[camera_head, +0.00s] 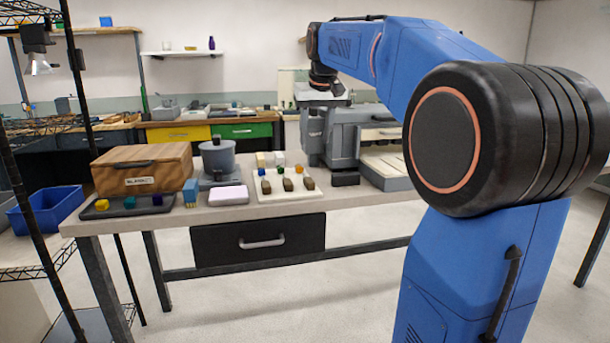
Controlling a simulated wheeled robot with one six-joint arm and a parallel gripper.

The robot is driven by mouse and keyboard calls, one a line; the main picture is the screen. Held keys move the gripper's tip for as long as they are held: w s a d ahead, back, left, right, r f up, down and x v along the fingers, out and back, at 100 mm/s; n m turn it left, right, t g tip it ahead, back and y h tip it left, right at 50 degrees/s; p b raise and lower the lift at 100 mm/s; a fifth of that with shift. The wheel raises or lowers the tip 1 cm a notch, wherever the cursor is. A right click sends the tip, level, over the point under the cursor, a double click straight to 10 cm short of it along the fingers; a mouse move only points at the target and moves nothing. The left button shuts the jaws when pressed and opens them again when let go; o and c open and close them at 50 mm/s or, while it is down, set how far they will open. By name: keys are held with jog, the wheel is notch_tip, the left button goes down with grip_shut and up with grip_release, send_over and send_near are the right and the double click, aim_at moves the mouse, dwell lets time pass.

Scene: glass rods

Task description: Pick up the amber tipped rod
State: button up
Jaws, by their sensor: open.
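A white tray (290,194) on the near bench holds several small pieces in two rows. The rod body under the amber tip is too small to make out. Dark brown pieces lie in front of them. My gripper (324,86) is at the far end of my blue arm, above and behind the tray, near the grey machine. It is small and dark here, open, apart from the tips.
The grey machine (335,135) stands behind the tray, with a pale slatted unit (388,168) to its right. A grey pot (217,158), pink-white block (228,196), wooden box (140,168) and dark tray (118,210) with coloured cubes are left. Bare benchtop (365,200) lies right.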

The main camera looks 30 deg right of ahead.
send_over(309, 179)
jog(key=s, duration=0.3)
jog(key=f, duration=0.7)
jog(key=a+f, duration=0.1)
jog(key=f, duration=0.2)
jog(key=shift+w+f, duration=0.15)
jog(key=shift+f, duration=0.25)
jog(key=shift+w+x, duration=0.15)
jog(key=shift+x, duration=1.25)
jog(key=shift+w+x, duration=0.15)
jog(key=shift+x, duration=1.25)
jog(key=shift+d+r, duration=0.15)
grip_shut()
